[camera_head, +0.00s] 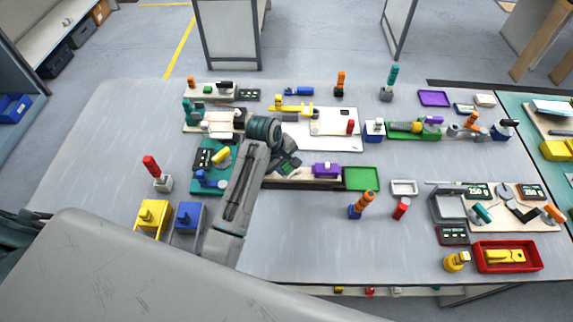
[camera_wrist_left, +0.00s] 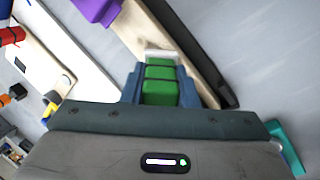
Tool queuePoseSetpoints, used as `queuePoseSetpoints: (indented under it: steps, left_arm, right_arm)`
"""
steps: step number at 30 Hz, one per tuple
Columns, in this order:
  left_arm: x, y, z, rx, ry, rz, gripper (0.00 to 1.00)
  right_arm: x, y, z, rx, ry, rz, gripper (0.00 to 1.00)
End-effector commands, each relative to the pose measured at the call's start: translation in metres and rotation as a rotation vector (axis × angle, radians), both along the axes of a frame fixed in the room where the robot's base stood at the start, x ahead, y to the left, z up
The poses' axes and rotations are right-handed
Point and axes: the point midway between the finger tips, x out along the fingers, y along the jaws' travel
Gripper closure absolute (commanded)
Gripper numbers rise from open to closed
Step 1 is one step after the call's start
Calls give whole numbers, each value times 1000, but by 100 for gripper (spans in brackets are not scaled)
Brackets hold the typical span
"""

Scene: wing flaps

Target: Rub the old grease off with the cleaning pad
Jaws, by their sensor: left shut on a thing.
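My left gripper (camera_head: 289,165) is over the middle of the table. In the left wrist view its fingers (camera_wrist_left: 160,85) are shut on a green block with a white end (camera_wrist_left: 160,72), which looks like the cleaning pad. The pad is at a long beige board with a dark strip (camera_wrist_left: 190,55); whether it touches the board I cannot tell. In the head view this board (camera_head: 300,184) lies partly behind my left arm. A purple block (camera_head: 327,170) sits on the board, and shows in the wrist view (camera_wrist_left: 97,8). I cannot make out any grease. My right gripper is not in view.
A green tray (camera_head: 361,179) lies right of the board. A white panel (camera_head: 335,128) lies behind it. Yellow (camera_head: 151,217) and blue (camera_head: 188,216) holders stand left of my arm. A red tray (camera_head: 508,257) is at the front right. The front middle of the table is clear.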

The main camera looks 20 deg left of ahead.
Motion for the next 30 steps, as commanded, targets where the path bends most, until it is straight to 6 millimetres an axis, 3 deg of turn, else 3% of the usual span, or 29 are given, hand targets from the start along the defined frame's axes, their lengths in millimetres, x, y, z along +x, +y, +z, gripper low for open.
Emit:
queuePoseSetpoints:
  steps: [8,20,30]
  left_arm:
    - [2,-5,0,-1,0,0,96]
    - [10,-30,1,-2,-1,-1,96]
    - [10,-31,0,-1,-1,0,96]
  right_arm:
    - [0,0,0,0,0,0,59]
    - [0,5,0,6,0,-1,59]
    - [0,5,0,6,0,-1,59]
